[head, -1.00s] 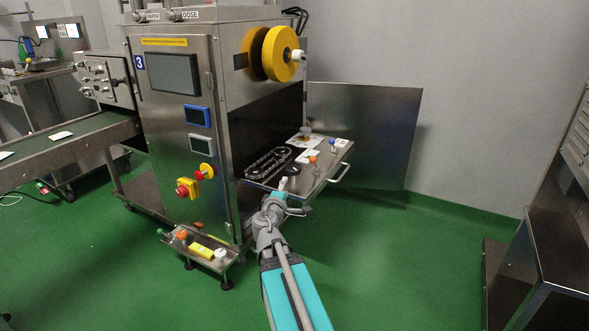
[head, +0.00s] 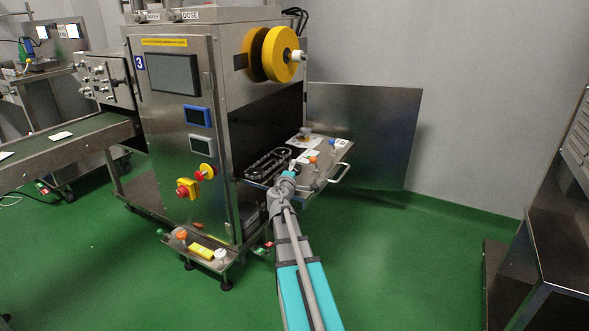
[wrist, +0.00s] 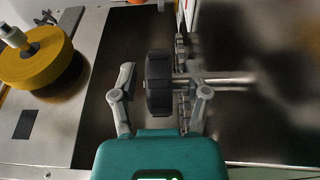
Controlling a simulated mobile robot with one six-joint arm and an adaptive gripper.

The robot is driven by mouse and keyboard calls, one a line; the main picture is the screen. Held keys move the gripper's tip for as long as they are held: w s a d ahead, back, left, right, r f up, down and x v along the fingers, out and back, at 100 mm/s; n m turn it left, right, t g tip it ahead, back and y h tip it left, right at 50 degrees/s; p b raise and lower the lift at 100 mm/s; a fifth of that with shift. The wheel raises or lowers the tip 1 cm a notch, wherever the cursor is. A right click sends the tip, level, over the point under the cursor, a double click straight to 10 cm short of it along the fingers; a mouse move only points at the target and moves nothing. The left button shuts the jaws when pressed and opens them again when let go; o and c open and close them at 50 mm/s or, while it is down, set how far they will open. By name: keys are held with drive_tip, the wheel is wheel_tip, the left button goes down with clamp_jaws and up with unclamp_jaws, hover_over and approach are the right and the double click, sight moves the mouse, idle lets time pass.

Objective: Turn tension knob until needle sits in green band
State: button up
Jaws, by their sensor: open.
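A black ribbed knob (wrist: 158,85) on a metal shaft (wrist: 232,79) lies between the two fingers of my gripper (wrist: 163,92) in the wrist view. The fingers are spread, one on each side of the knob, with a visible gap at the left finger. The right finger is close to the shaft side; I cannot tell if it touches. In the head view my gripper (head: 289,174) is at the front edge of the machine's side tray, and the knob is hidden or too small to pick out. No needle or green band can be made out in either view.
The steel machine (head: 170,120) stands left of my arm, with yellow reels (head: 281,54) on its side. The side tray (head: 318,172) carries a chain track (head: 268,163) and small parts. A low shelf (head: 232,262) sticks out below. Green floor (head: 400,270) is free at right.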

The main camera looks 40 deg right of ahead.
drive_tip(key=shift+x, duration=0.8)
clamp_jaws()
